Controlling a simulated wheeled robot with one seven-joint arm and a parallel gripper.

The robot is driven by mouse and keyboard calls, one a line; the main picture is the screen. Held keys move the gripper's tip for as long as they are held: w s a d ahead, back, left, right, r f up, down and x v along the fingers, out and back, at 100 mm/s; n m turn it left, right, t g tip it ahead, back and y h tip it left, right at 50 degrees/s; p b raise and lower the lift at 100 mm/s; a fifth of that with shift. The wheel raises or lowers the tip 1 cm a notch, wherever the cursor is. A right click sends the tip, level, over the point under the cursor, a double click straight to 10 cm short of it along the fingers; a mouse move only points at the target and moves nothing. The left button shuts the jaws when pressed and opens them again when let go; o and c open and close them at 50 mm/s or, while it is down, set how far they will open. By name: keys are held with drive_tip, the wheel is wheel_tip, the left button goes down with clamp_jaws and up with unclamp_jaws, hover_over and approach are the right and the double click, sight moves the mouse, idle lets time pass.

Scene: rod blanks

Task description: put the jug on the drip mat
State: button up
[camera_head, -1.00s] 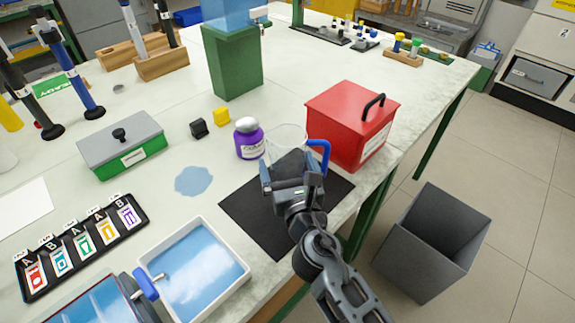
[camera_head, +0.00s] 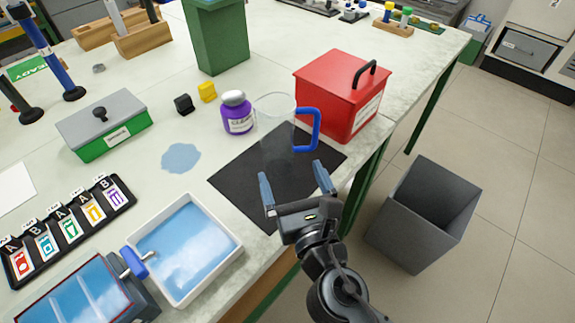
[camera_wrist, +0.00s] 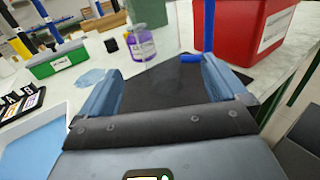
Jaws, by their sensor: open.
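The jug (camera_head: 276,127) is clear and see-through with a blue handle (camera_head: 317,130) on its right. It stands upright on the far part of the black drip mat (camera_head: 236,187), between the purple-labelled jar and the red box. In the wrist view the blue handle (camera_wrist: 208,28) shows beyond the fingers, and the clear body is hard to make out. My gripper (camera_head: 294,187) is open and empty. It is over the near right part of the mat, on the near side of the jug and apart from it.
A red box (camera_head: 328,98) stands close behind the handle on the right. A purple jar (camera_head: 237,115) is close to the jug's left. A white tray of blue liquid (camera_head: 236,252) lies left of the mat. A grey bin (camera_head: 409,225) is on the floor at right.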

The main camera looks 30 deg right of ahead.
drive_tip(key=shift+s, duration=0.3)
drive_tip(key=s+a+f+m+g+y, duration=0.1)
drive_tip(key=s+f+m+y, duration=0.1)
drive_tip(key=s+m, duration=0.6)
drive_tip(key=s+a+f+m+g+y, duration=0.1)
drive_tip(key=s+m+y, duration=0.1)
drive_tip(key=s+m, duration=0.6)
drive_tip(key=s+d+r+m, duration=0.2)
drive_tip(key=s+r+m, duration=0.2)
drive_tip(key=s+m, duration=0.2)
drive_tip(key=s+d+r+m, duration=0.3)
drive_tip(key=s+m, duration=0.4)
drive_tip(key=m, duration=0.4)
drive_tip(key=shift+r+g, duration=0.3)
drive_tip(key=shift+r, duration=0.05)
drive_tip(key=shift+s, duration=0.1)
drive_tip(key=shift+c, duration=0.5)
